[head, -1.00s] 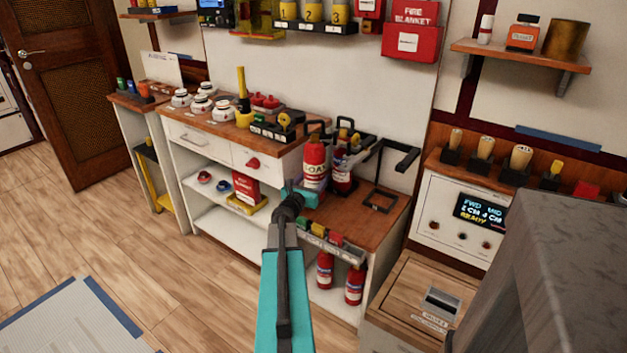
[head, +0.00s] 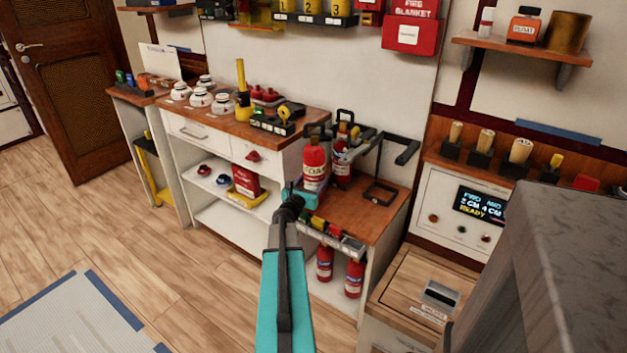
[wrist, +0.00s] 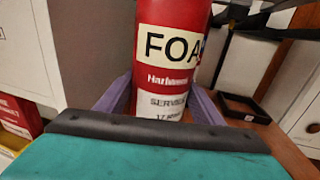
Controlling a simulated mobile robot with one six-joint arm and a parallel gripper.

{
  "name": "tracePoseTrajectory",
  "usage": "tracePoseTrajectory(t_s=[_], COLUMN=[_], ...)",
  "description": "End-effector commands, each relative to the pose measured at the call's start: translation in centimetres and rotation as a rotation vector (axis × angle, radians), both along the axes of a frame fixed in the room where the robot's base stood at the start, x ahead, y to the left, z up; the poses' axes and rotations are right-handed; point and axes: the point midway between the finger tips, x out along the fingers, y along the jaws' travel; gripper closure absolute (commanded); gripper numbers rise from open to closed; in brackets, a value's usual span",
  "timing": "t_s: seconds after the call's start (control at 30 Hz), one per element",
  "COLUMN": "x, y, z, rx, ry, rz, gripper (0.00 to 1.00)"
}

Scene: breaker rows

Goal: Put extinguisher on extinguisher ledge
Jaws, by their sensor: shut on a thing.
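My gripper (head: 303,194) is shut on a red extinguisher (head: 315,166) with a cream FOAM label. The extinguisher is upright, over the left part of a low wooden ledge (head: 347,207). In the wrist view the purple-grey fingers (wrist: 163,100) flank the extinguisher body (wrist: 172,60) on both sides. Its base is hidden by my gripper, so I cannot tell whether it touches the wood. A second red extinguisher (head: 342,168) stands just behind and to its right.
A black square frame (head: 380,193) lies on the wood to the right, with a black bracket (head: 398,152) above. A row of small coloured items (head: 330,235) lines the front edge. Red extinguishers (head: 354,278) stand on the shelf below. A taller white cabinet (head: 205,140) adjoins at left.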

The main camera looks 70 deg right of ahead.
Motion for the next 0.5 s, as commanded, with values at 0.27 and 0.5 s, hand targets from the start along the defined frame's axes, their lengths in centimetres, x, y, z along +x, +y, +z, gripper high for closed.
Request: tracePoseTrajectory(t_s=[0.27, 0.5], x=[0.00, -0.01], y=[0.00, -0.01], z=[-0.14, -0.13], rx=[0.000, 0.000], ry=[0.000, 0.000], rz=[0.000, 0.000], gripper=[0.20, 0.20])
